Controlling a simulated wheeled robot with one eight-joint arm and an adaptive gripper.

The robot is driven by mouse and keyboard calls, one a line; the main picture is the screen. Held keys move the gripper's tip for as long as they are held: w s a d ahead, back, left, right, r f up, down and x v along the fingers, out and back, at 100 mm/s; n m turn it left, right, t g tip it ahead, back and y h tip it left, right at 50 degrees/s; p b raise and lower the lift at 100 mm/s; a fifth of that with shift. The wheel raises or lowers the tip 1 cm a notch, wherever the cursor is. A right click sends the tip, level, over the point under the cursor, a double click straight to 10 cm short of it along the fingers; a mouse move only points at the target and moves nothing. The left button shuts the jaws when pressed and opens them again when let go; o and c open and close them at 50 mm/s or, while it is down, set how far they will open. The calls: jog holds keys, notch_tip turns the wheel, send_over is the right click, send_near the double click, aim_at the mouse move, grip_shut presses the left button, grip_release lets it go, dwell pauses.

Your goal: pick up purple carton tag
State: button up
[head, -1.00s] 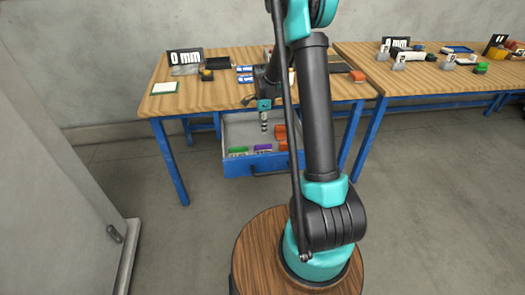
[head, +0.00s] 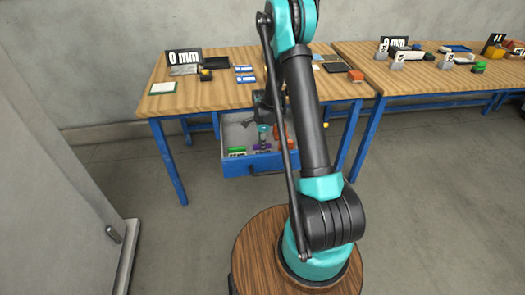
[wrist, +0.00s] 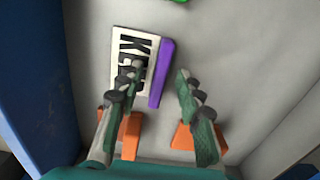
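The purple carton tag (wrist: 162,72) lies in the open drawer (head: 240,169), its white face with black letters turned up toward the wrist camera. A small part of it also shows in the head view (head: 261,147). My gripper (wrist: 157,72) is open and points down into the drawer. In the wrist view its left finger overlaps the white face and its right finger is to the right of the purple side, with a gap. I cannot tell whether either finger touches the tag. My gripper partly hides the tag in the head view.
A green tag (head: 236,150) lies left of the purple one in the drawer. Orange pieces (wrist: 130,138) lie near the fingers, partly hidden by them. Drawer walls stand close on both sides. The wooden tabletop (head: 215,98) above holds several small items.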

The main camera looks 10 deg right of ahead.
jog(key=shift+c, duration=0.3)
grip_shut()
jog(key=shift+r, duration=0.15)
